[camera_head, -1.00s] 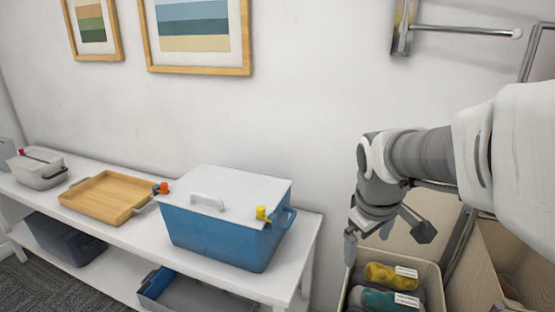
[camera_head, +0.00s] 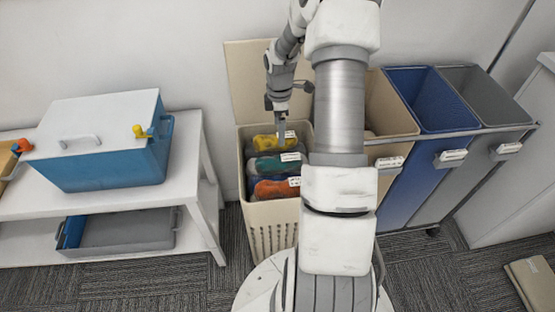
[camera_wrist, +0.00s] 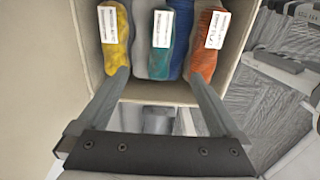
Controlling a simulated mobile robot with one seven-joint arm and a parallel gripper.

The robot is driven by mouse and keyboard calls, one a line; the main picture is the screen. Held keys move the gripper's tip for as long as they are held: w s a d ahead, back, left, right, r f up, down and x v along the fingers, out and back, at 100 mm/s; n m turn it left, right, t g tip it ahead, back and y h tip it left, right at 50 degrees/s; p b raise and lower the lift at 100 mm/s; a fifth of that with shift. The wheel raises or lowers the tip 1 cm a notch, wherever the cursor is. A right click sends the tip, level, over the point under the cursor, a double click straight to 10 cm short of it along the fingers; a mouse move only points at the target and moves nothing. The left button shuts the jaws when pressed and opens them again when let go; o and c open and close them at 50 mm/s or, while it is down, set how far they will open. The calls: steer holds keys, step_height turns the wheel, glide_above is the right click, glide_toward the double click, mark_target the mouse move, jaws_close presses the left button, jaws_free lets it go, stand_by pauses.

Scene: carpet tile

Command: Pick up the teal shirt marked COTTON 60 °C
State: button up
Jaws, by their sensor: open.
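The teal shirt (camera_head: 268,166) lies rolled in the beige hamper (camera_head: 272,220), between a yellow garment (camera_head: 263,143) and an orange one (camera_head: 268,189). In the wrist view the teal shirt (camera_wrist: 159,62) has a white tag (camera_wrist: 162,28) at its middle; the print is too small to read. My gripper (camera_head: 280,136) is above the hamper near the yellow garment. In the wrist view my gripper (camera_wrist: 157,76) is open and empty, its fingertips spread either side of the teal shirt, over the yellow and orange ends. I cannot tell its height above them.
The hamper's lid (camera_head: 250,80) stands raised against the wall. Blue (camera_head: 420,100) and grey (camera_head: 485,95) bins with tags stand to the right. A white bench (camera_head: 190,195) with a blue cooler (camera_head: 110,155) is at left. My arm hides part of the hamper's right side.

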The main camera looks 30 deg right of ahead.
mark_target(279, 164)
step_height(279, 164, down, 18)
steer(key=b, duration=0.6)
steer(key=shift+r, duration=0.25)
steer(key=c, duration=1.4)
